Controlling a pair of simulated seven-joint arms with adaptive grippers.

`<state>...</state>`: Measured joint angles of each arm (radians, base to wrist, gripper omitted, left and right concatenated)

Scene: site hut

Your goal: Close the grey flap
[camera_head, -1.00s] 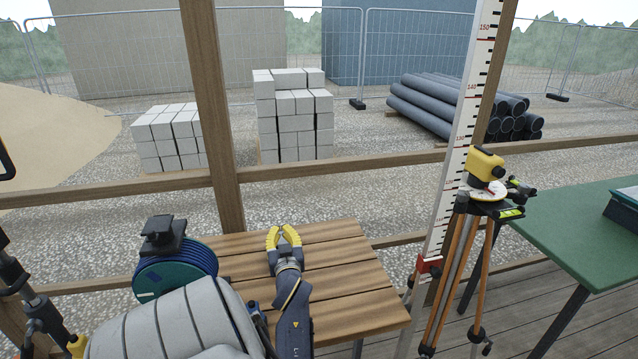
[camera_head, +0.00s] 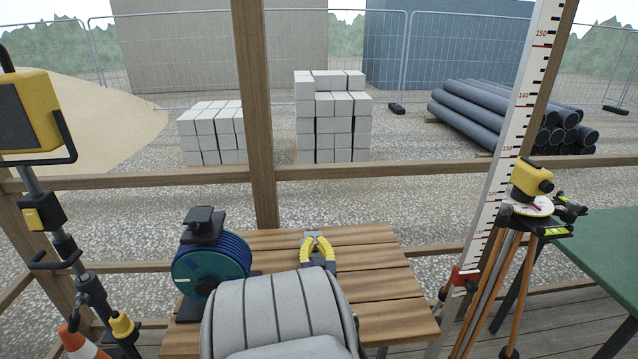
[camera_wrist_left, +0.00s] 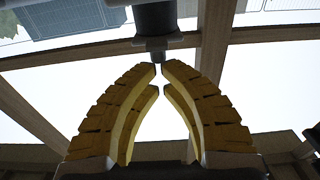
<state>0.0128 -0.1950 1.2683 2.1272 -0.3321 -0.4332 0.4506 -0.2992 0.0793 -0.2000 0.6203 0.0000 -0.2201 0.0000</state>
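No grey flap can be made out in either view. My left gripper (camera_head: 318,240), with yellow ribbed fingers, shows over the slatted wooden table (camera_head: 377,281) in the head view. My pale grey arm link hides part of the table. My right gripper is not in view.
A cable reel (camera_head: 208,265) stands at the table's left. A yellow work lamp (camera_head: 35,112) on a stand is at the far left. A yellow levelling instrument (camera_head: 531,179) on a tripod stands at the right, beside a measuring staff (camera_head: 516,130) and a green table (camera_head: 598,240).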

